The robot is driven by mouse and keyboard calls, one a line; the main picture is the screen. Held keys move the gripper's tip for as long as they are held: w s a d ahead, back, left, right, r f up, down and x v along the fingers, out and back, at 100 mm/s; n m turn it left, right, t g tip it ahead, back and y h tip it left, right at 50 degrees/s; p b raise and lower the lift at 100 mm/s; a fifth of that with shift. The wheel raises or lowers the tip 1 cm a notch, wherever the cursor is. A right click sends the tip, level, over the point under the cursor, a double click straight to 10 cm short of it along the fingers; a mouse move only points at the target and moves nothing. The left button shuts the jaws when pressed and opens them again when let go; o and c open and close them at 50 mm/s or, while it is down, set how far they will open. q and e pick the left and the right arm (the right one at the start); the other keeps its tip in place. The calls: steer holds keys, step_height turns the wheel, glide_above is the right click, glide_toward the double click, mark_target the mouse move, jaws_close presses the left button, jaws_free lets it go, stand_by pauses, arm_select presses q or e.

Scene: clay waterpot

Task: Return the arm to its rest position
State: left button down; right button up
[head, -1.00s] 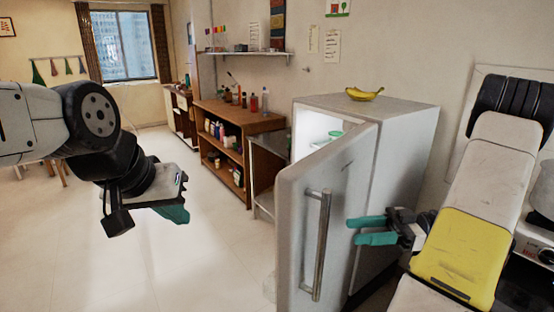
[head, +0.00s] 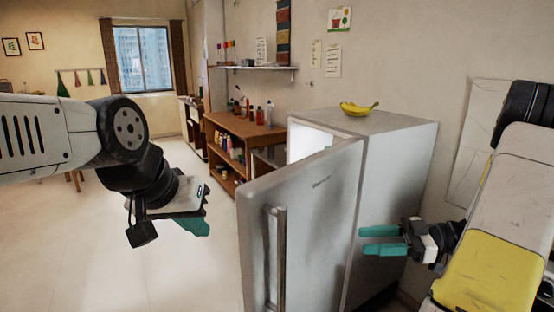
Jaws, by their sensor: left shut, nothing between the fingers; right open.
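My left arm comes in from the left, and its gripper (head: 194,226) hangs over the open floor with its teal fingers pointing down and right. The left gripper is shut and empty. My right arm comes in from the right, and its gripper (head: 382,241) is open and empty, with two teal fingers pointing left. The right gripper appears in front of the side of the white fridge (head: 395,165), to the right of its open door (head: 325,225). I cannot tell whether the fingers touch the fridge or door.
The fridge door stands ajar, its long handle (head: 276,260) facing me. Bananas (head: 358,109) lie on top of the fridge. A wooden shelf unit (head: 236,140) with bottles stands behind. The tiled floor (head: 110,260) at left is clear.

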steer(key=w+a+r+m+t+h, duration=0.1)
steer(key=w+r+m+t+h, duration=0.35)
steer(key=w, duration=0.85)
steer(key=w+d+r+m+t+h, duration=0.1)
steer(key=d+r+m+t+h, duration=0.15)
steer(key=r+h, duration=0.3)
steer(key=w+d+r+m+t+h, duration=0.2)
steer(key=r+m+t+h, duration=0.15)
steer(key=r+h, duration=0.2)
steer(key=s+a+f+m+g, duration=0.1)
steer(key=s+a, duration=0.3)
steer(key=s, duration=0.4)
steer(key=s+a+f+m+g, duration=0.1)
steer(key=s+a+m+g, duration=0.2)
steer(key=s, duration=0.6)
steer(key=s+a+f+m+g, duration=0.2)
steer(key=s+a, duration=0.2)
steer(key=s, duration=0.5)
steer(key=shift+s+a+y, duration=0.2)
steer(key=shift+a+y, duration=0.2)
steer(key=shift+y, duration=0.05)
steer(key=shift+m, duration=0.25)
